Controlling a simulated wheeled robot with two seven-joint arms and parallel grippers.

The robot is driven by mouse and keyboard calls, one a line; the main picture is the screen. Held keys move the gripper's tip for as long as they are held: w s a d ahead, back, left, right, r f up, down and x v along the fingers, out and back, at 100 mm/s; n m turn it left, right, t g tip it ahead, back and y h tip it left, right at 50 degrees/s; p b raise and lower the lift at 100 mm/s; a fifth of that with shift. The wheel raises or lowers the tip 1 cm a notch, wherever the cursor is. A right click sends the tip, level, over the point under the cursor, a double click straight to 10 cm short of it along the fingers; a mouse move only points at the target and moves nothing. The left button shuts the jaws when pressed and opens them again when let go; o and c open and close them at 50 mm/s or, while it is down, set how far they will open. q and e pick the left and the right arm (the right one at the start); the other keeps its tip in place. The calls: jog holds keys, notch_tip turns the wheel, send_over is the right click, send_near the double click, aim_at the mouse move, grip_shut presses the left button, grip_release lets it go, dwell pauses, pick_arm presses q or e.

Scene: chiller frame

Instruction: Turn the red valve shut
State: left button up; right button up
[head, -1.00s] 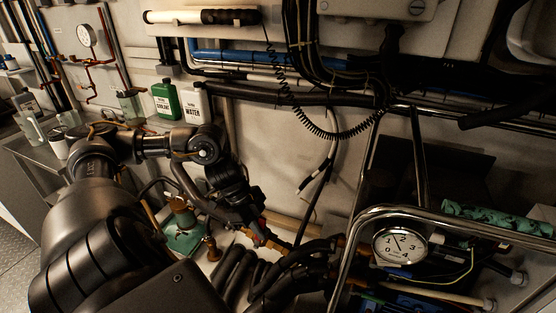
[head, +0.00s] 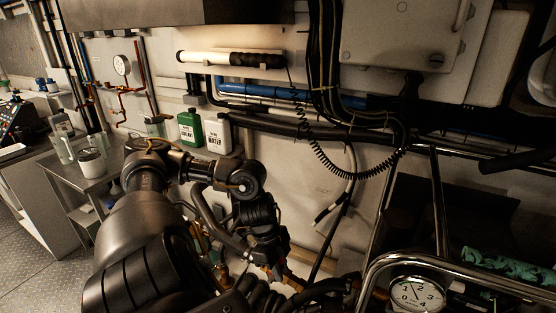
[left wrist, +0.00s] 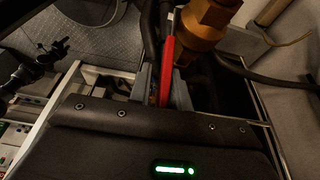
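The red valve handle (left wrist: 168,62) shows in the left wrist view as a long, narrow red lever beside a brass fitting (left wrist: 206,24). My left gripper (left wrist: 162,88) has its two grey fingers on either side of the lever. A gap shows between the left finger and the lever, and the right finger is close to it; contact is unclear. In the head view my left gripper (head: 272,268) is low in the middle, pointing down, and largely hides the valve. My right gripper is in neither view.
A chrome rail (head: 440,262) and a round gauge (head: 417,293) stand at the lower right. Dark hoses (head: 262,299) crowd below the gripper. A coiled black cord (head: 345,175) hangs from the wall. Green (head: 190,128) and white (head: 219,134) bottles stand behind my left arm.

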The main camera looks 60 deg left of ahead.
pick_arm(q)
jog(key=shift+o, duration=1)
jog(key=shift+w+r, duration=0.1)
jog(key=shift+a, duration=0.15)
jog(key=shift+a+r, duration=0.1)
jog(key=shift+r, duration=0.1)
jog(key=b+v, duration=0.1)
jog(key=v, duration=0.9)
jog(key=shift+s+r+b, duration=0.25)
jog(key=shift+b, duration=0.1)
